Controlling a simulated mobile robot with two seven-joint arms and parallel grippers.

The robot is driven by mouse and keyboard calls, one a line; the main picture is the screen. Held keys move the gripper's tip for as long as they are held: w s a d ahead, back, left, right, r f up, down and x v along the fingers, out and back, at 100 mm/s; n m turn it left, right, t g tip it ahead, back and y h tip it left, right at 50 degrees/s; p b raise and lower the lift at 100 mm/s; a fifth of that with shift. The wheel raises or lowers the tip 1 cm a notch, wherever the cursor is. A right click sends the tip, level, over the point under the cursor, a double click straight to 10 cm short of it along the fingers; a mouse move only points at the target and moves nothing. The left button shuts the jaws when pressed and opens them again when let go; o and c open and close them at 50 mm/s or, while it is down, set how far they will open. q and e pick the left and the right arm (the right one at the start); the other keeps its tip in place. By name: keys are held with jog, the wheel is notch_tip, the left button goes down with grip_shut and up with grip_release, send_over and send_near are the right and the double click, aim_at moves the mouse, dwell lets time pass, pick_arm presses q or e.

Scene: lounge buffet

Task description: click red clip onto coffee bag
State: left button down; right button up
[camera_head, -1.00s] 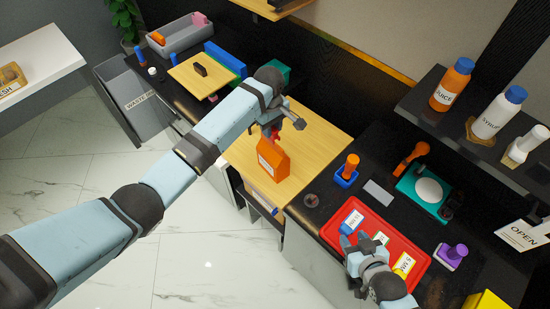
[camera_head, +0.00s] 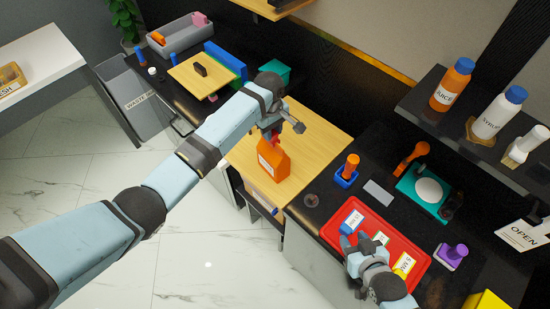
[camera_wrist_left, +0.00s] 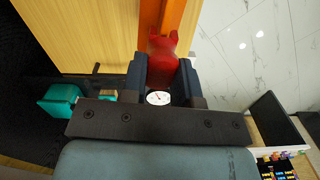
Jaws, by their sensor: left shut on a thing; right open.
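The orange coffee bag (camera_head: 273,163) stands upright on the light wooden board (camera_head: 318,130) in the head view. My left gripper (camera_head: 272,132) is just above the bag's top and shut on the red clip (camera_wrist_left: 163,62). In the left wrist view the clip sits between the two dark fingers (camera_wrist_left: 161,80), with an orange strip of the bag (camera_wrist_left: 160,16) directly beyond it. The clip appears to be at or touching the bag's top edge; I cannot tell whether it grips the bag. My right gripper (camera_head: 362,248) is open over the red tray (camera_head: 331,232).
The red tray holds several labelled items. An orange-handled stamp-like object in a blue holder (camera_head: 346,174) stands right of the board. A teal stand (camera_head: 425,190) is farther right. Bottles (camera_head: 452,84) stand on the upper shelf. Bare board surrounds the bag.

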pick_arm(q)
jog(key=shift+f, duration=0.45)
jog(key=c, duration=0.8)
grip_release()
jog(key=shift+c, duration=1.4)
jog(key=shift+r, duration=0.1)
jog(key=shift+w+a+r, duration=0.1)
jog(key=shift+r, duration=3.3)
jog(key=shift+f, duration=0.1)
